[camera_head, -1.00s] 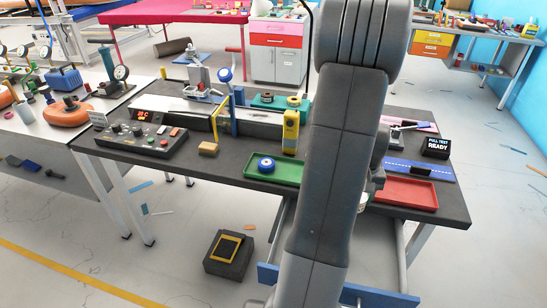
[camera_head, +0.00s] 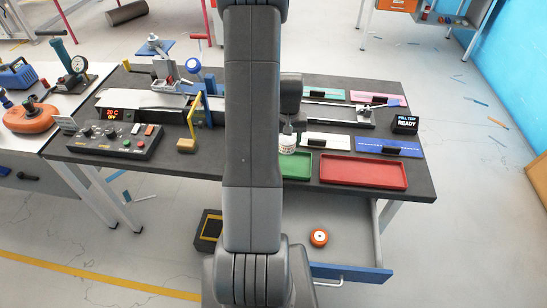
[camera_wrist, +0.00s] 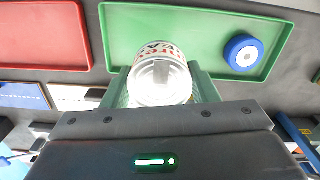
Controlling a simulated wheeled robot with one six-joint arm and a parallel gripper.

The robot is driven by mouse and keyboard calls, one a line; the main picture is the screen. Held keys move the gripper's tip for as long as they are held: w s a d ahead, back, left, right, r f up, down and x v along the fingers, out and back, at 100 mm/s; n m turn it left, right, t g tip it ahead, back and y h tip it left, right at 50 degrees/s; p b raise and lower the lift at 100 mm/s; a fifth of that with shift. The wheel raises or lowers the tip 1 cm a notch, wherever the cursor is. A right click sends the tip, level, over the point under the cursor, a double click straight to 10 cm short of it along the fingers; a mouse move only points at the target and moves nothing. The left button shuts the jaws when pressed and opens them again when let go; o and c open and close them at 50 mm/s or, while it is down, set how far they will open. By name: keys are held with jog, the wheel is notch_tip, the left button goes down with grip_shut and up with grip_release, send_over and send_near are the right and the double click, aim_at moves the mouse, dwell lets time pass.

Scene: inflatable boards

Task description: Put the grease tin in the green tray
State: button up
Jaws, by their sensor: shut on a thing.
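The grease tin, a white round tin with red and dark lettering (camera_wrist: 160,72), is between the two fingers of my gripper (camera_wrist: 160,88) in the wrist view. My gripper is shut on it. In the head view the tin (camera_head: 288,145) hangs under the gripper, just behind the green tray (camera_head: 297,168). My arm hides the left part of that tray. In the wrist view the green tray (camera_wrist: 121,38) lies beyond and partly behind the tin; whether the tin touches it I cannot tell. A blue and white round roll (camera_wrist: 243,52) sits at one end of the tray.
A red tray (camera_head: 363,172) lies right of the green one. White (camera_head: 326,140) and blue (camera_head: 388,147) plates lie behind it. A control box (camera_head: 115,138) and yellow frame stand to the left.

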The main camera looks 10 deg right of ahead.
aim_at(287, 139)
notch_tip(287, 139, down, 9)
jog(key=b, duration=0.4)
jog(key=shift+r, duration=0.2)
jog(key=shift+f, duration=0.15)
jog(key=o, duration=1)
notch_tip(287, 139, up, 10)
jog(key=p, duration=0.5)
jog(key=shift+p, duration=0.4)
jog(key=shift+r, duration=1.15)
